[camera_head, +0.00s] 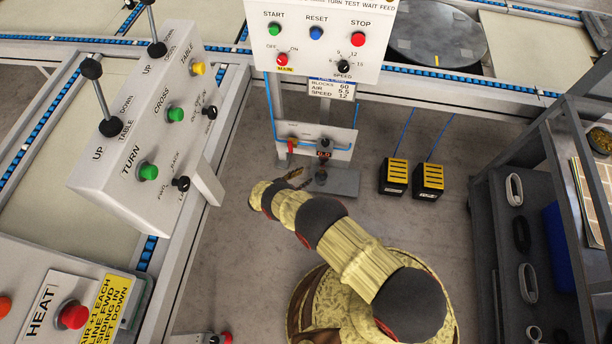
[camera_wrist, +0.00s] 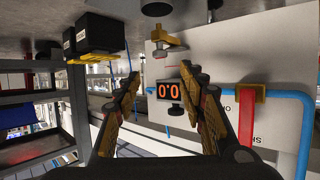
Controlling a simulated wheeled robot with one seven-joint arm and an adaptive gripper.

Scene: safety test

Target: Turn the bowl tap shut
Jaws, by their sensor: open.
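A small air panel (camera_head: 342,150) is low on the frame behind my arm; it fills much of the wrist view (camera_wrist: 225,65), upside down. A small brass-coloured tap (camera_wrist: 170,47) sticks out from a grey fitting there, near a round black part (camera_wrist: 157,7); I take it for the bowl tap, but its turn position is unclear. My gripper (camera_wrist: 158,75) is open and empty, its fingers either side of the view's middle. The tap is beyond the fingertips, between them in the picture, with no contact visible. In the head view my gripper (camera_head: 296,178) is small beside the panel.
A red lever (camera_wrist: 246,115) on a yellow valve, blue pipe (camera_wrist: 285,94), black knob (camera_wrist: 174,109) and 0.0 display (camera_wrist: 169,90) are close to the right finger. Two black-yellow pedals (camera_head: 394,176) (camera_head: 429,179) stand right on the floor. A shelf rack (camera_head: 490,215) stands farther right.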

